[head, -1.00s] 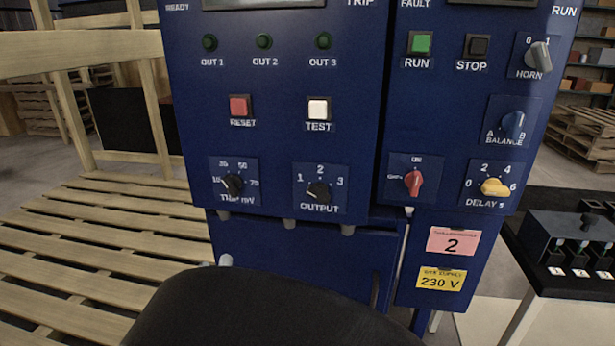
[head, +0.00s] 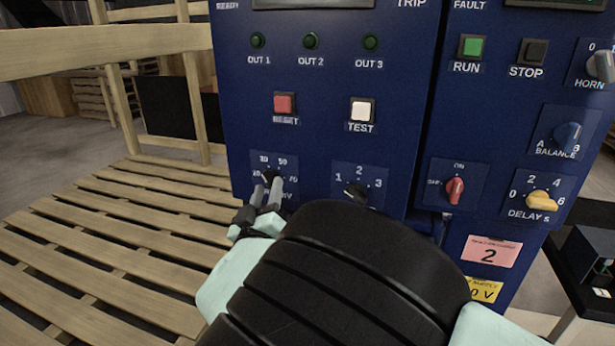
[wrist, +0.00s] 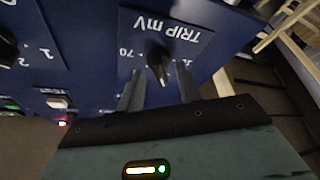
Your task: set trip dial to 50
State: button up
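The TRIP mV dial (head: 268,176) is a black knob on a square plate low on the left part of the blue panel. Its scale shows 30 and 50 on top and 70 at the right. My gripper (head: 273,192) is at the dial, covering its lower part and some of its lettering in the head view. In the wrist view, the dial knob (wrist: 159,64) appears between the two spread fingertips of my gripper (wrist: 160,82), with space on both sides. I cannot tell which number the knob points to.
The OUTPUT dial (head: 356,192) is just right, close to my wrist. The RESET button (head: 285,103) and TEST button (head: 361,110) are above. The red switch (head: 455,190) and yellow DELAY dial (head: 541,201) are farther right. Wooden pallet slats (head: 120,240) lie left.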

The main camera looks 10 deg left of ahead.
jog(key=shift+w+r, duration=0.25)
jog(key=shift+w, duration=0.4)
jog(key=c, duration=0.6)
jog(key=shift+a+f+m+b, duration=0.1)
jog(key=shift+f+m+b, duration=0.15)
jog(key=shift+b, duration=0.2)
